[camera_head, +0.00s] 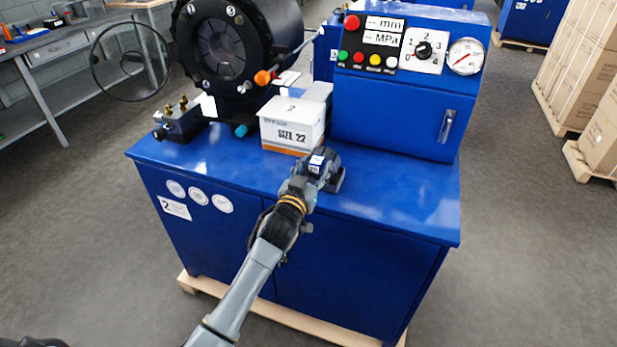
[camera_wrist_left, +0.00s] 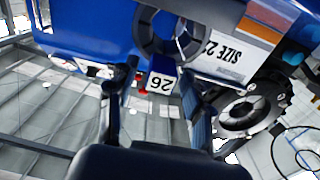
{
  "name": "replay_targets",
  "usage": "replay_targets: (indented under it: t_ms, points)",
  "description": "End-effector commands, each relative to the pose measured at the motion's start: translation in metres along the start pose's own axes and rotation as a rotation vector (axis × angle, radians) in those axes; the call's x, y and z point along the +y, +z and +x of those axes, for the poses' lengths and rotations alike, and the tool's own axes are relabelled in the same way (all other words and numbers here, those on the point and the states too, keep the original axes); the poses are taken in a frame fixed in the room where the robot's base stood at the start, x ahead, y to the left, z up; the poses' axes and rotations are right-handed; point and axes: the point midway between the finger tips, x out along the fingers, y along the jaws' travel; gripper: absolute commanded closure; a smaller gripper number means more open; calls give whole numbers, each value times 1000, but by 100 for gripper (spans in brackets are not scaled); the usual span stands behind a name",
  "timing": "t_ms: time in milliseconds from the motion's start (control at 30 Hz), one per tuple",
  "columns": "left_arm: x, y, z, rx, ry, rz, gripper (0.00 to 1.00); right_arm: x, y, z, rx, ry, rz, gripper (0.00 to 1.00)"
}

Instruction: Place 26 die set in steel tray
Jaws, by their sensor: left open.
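The 26 die set (camera_head: 329,158) is a dark round piece on the blue cabinet top, just in front of the white SIZE 22 box. In the left wrist view, its dark ring (camera_wrist_left: 143,36) carries a blue and white tag (camera_wrist_left: 161,82) reading 26. My left gripper (camera_head: 322,172) is at the die set and partly covers it in the head view. In the left wrist view, my open left gripper (camera_wrist_left: 158,95) has a finger on either side of the tag; contact cannot be told. I see no steel tray. My right gripper is not in view.
The SIZE 22 box (camera_head: 293,124) stands close behind the die set. The black crimper head (camera_head: 226,45) and the blue control box (camera_head: 400,110) rise at the back. The cabinet top (camera_head: 400,195) is clear at the right. A workbench (camera_head: 60,42) stands at the far left.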

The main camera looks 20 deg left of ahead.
Motion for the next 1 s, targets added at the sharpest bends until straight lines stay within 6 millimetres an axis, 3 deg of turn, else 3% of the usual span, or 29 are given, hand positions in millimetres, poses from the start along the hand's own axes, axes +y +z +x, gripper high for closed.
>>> replay_targets:
  t_ms: [533,700,1000]
  points:
    - [0,3,-100,-3,-1,-1,50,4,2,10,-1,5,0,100]
    - [0,1,-114,-2,-1,0,50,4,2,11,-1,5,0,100]
    - [0,3,-117,-6,-1,1,50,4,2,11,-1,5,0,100]
